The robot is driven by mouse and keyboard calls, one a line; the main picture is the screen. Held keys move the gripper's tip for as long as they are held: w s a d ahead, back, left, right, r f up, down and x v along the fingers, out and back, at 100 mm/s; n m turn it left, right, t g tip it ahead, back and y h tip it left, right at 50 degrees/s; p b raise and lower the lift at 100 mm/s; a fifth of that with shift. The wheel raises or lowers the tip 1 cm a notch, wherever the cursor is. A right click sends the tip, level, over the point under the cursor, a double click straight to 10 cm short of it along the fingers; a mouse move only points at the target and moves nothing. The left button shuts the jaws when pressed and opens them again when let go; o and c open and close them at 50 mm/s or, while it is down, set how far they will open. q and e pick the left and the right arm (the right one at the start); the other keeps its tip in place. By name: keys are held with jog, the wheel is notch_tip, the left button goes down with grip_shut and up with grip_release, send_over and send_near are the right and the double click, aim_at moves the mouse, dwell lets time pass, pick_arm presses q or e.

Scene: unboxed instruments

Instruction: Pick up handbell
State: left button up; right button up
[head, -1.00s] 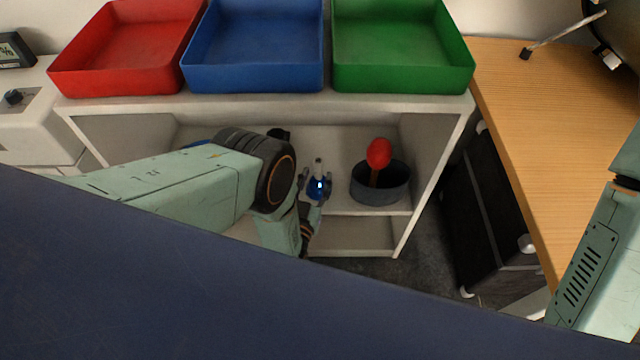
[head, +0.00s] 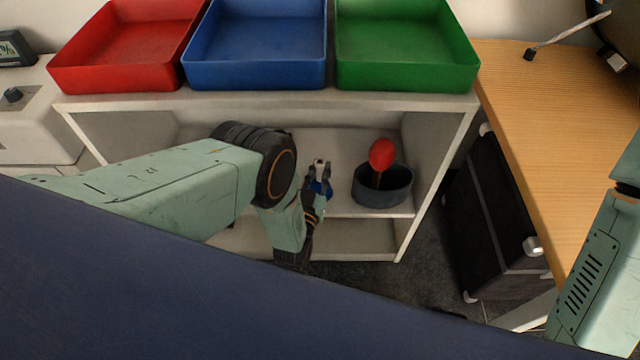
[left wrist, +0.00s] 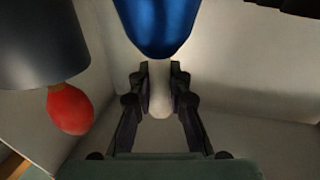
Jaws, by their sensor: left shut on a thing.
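The handbell has a blue bell body (head: 316,190) and a pale handle. In the head view it is on the right of my left arm, at the shelf of the white cabinet. My left gripper (head: 318,172) is around its handle and partly hides it. In the left wrist view the blue body (left wrist: 157,25) is at the top, and the two fingers of my left gripper (left wrist: 160,88) are shut on the pale handle (left wrist: 159,95). I cannot tell whether the bell touches the shelf. My right gripper is out of view.
A dark grey bowl (head: 383,190) holding a red-headed thing (head: 382,153) stands close to the right of the bell. Red (head: 120,78), blue (head: 255,76) and green (head: 405,78) trays stand on the cabinet top above. The cabinet's right wall (head: 437,160) is beyond the bowl.

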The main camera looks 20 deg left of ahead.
pick_arm(q)
grip_shut()
jog(key=shift+r+p, duration=0.35)
jog(key=shift+r, duration=0.1)
notch_tip(320, 180, up, 9)
jog(key=p, duration=0.5)
